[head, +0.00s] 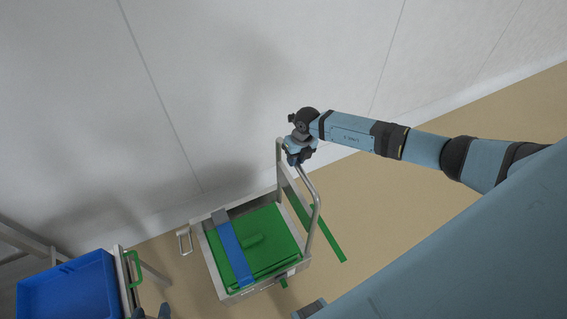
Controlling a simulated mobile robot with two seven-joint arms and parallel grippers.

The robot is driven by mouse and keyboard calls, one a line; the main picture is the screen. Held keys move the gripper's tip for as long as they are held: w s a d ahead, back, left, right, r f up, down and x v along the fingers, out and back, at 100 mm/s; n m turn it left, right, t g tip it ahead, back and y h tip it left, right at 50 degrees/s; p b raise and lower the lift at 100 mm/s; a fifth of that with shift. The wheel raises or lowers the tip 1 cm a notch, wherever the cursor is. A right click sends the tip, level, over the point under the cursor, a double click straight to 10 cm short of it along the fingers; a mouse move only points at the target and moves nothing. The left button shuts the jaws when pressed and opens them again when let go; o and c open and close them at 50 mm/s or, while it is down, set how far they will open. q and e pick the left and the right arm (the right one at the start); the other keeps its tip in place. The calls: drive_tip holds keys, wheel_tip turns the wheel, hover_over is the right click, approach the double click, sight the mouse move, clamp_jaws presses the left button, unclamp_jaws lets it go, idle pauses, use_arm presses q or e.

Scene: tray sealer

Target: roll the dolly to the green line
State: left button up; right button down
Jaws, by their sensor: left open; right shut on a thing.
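The dolly (304,266) is a silver, box-like cart with a raised tubular handle (316,205) on its right side. A green piece (275,225) lies in it with a blue strip (232,250) across it. My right gripper (297,157) is shut on the handle near its far end; the arm hides part of the contact. A green line (330,237) lies on the floor just right of the dolly, partly hidden behind the handle. My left gripper (151,313) is open at the bottom edge, its tips just showing, apart from the dolly.
A pale wall (160,90) stands behind the dolly. A blue bin (70,285) sits on a metal frame at lower left, with a green handle (133,270) beside it. Tan floor (400,210) right of the line is clear.

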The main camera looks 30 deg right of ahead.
drive_tip(key=s+d+b, duration=0.1)
drive_tip(key=d+b, duration=0.3)
drive_tip(key=d, duration=1.5)
drive_tip(key=shift+d, duration=0.2)
drive_tip(key=shift+r, duration=0.1)
drive_tip(key=c, duration=1)
unclamp_jaws()
drive_tip(key=shift+d, duration=0.1)
drive_tip(key=shift+o, duration=0.2)
wheel_tip(320, 180, up, 14)
drive_tip(key=d+b, duration=0.1)
drive_tip(key=d, duration=0.1)
drive_tip(key=shift+s+d+f, duration=0.15)
drive_tip(key=shift+d+f, duration=0.1)
drive_tip(key=shift+d, duration=0.1)
